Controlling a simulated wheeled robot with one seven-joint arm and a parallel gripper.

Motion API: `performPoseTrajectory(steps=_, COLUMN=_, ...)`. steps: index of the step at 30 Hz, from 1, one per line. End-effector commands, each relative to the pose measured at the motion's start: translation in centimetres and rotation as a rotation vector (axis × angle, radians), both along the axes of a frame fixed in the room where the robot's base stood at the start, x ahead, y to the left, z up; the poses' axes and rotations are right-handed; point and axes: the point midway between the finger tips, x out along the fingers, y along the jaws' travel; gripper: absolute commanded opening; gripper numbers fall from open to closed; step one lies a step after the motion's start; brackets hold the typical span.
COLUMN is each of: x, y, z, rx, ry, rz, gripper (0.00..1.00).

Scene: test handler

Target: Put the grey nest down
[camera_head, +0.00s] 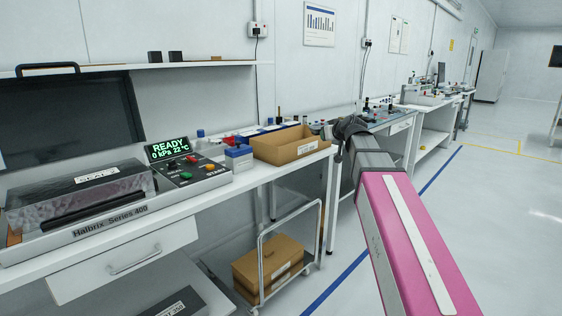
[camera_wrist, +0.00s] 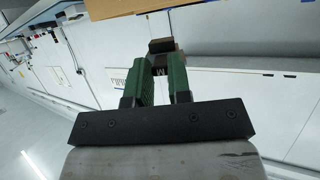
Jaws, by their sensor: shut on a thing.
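My gripper (camera_wrist: 160,66) has its two green fingers closed on a small dark grey-brown piece at their tips, which I take to be the grey nest (camera_wrist: 163,46). Only part of it shows above the fingertips. In the head view my pink arm reaches out at the right, and the wrist end (camera_head: 350,128) is dark and seen from behind, so the nest cannot be made out there. The wrist end is just right of the bench's cardboard box (camera_head: 290,145). I cannot tell whether the nest touches anything.
The white bench (camera_head: 215,195) holds the Halbrix tester (camera_head: 80,205), whose display reads READY, and a small blue-topped box (camera_head: 238,158). A cart (camera_head: 290,250) with cartons stands below. More benches (camera_head: 432,135) follow farther off. The floor at right is clear.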

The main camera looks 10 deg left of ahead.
Motion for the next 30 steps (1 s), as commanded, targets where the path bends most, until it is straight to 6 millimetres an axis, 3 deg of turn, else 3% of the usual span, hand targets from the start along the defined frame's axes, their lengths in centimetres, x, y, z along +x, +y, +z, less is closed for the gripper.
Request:
performPoseTrajectory(steps=3, x=-1.4, y=4.4, z=2.9, rx=0.001, ry=-0.003, rz=0.190, gripper=0.00)
performPoseTrajectory(steps=6, x=-2.6, y=6.8, z=4.6, rx=0.001, ry=-0.003, rz=0.306, gripper=0.00)
performPoseTrajectory(steps=12, x=-3.5, y=8.9, z=5.9, rx=0.000, ry=-0.001, rz=0.413, gripper=0.00)
performPoseTrajectory(steps=30, x=6.8, y=10.3, z=-0.3, rx=0.000, ry=0.001, rz=0.417, gripper=0.00)
